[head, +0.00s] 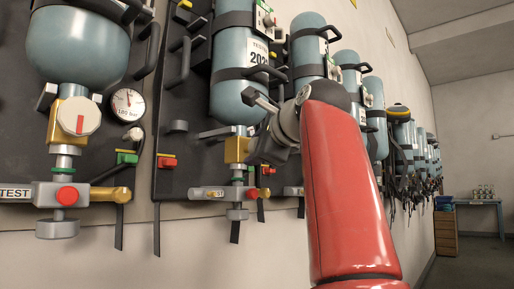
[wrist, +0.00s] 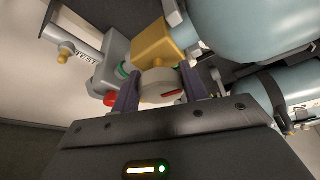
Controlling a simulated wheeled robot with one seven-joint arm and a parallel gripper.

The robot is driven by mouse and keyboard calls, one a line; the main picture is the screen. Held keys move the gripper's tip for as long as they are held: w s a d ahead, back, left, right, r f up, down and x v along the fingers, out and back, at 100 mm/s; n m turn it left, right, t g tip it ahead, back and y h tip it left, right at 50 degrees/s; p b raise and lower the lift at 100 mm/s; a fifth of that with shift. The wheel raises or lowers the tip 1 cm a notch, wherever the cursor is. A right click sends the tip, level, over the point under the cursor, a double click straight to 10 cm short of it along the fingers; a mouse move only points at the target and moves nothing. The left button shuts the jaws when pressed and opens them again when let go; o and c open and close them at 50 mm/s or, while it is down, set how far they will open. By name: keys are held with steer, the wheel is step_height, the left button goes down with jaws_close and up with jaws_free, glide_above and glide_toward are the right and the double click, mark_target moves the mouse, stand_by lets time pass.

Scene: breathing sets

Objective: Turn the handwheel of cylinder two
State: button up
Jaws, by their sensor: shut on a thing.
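Cylinder two (head: 236,62) is a grey-blue bottle strapped upside down on a dark wall panel, with a brass valve block (head: 237,149) at its lower end. My gripper (head: 254,146) reaches this valve from the right and hides its handwheel in the head view. In the wrist view the handwheel (wrist: 159,92) is a pale round knob with a red mark, beside the brass block (wrist: 155,45). My gripper (wrist: 158,80) is shut on it, one dark finger on each side.
Another cylinder (head: 78,45) hangs at the left with its own pale handwheel (head: 79,116) and a gauge (head: 128,104). Several more cylinders recede along the wall to the right. A red button (head: 238,193) and a grey fitting sit below the valve. Floor is open at far right.

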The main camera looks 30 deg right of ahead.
steer(key=o, duration=1)
steer(key=s+r, duration=0.1)
steer(key=s, duration=0.6)
steer(key=shift+s, duration=0.35)
